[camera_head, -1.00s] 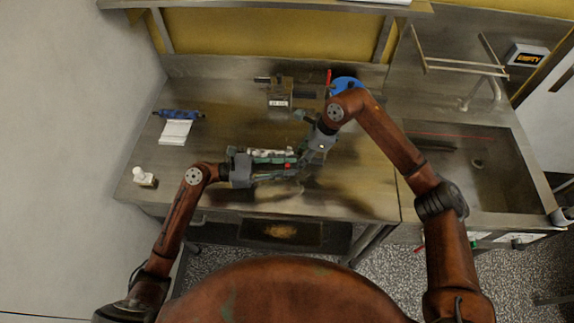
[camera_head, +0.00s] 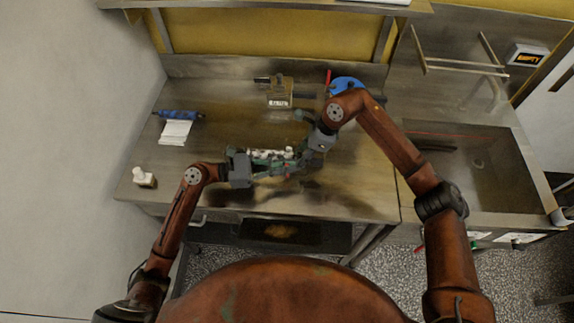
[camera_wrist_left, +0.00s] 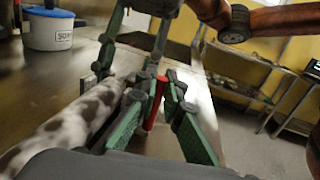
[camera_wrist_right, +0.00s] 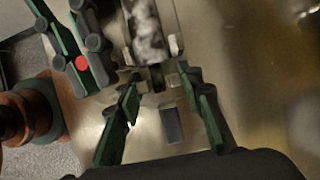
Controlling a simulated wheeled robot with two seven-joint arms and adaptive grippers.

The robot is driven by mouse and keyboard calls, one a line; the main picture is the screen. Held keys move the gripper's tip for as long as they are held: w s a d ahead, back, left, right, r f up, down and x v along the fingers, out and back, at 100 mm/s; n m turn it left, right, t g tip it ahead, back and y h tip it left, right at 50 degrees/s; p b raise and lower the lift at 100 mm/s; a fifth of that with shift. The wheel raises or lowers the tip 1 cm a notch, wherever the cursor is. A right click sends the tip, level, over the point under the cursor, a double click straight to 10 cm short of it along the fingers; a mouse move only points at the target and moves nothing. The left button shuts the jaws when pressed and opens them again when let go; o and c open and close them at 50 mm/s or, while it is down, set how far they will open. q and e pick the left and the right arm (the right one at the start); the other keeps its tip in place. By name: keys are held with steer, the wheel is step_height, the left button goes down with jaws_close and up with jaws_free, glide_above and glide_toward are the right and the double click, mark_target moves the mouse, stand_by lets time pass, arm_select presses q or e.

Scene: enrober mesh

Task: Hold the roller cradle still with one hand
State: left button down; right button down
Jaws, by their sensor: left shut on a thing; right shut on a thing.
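The roller cradle (camera_wrist_right: 157,76) holds a white mottled roller (camera_wrist_right: 147,30) and lies on the steel bench in front of me. The roller (camera_wrist_left: 62,130) runs beside the fingers in the left wrist view. My right gripper (camera_wrist_right: 158,82) is shut on the near end of the cradle, with its green fingers on either side. My left gripper (camera_wrist_left: 152,100) is shut on a slim red rod (camera_wrist_left: 154,104), beside the cradle. The rod's round red end (camera_wrist_right: 82,62) shows in the right wrist view. In the head view the arms partly cover the cradle (camera_head: 268,154).
A labelled metal block (camera_head: 280,93) and a blue-lidded tub (camera_head: 347,84) stand at the bench's back. A blue roll (camera_head: 180,114), a white cloth (camera_head: 175,132) and a small white bottle (camera_head: 142,177) are on the left. A sink (camera_head: 470,165) is on the right.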

arm_select(q)
steer(key=a, duration=1.3)
steer(key=c, duration=2)
jaws_free()
steer(key=shift+d, duration=0.15)
steer(key=shift+c, duration=0.2)
step_height(320, 180, up, 10)
steer(key=shift+c, duration=0.3)
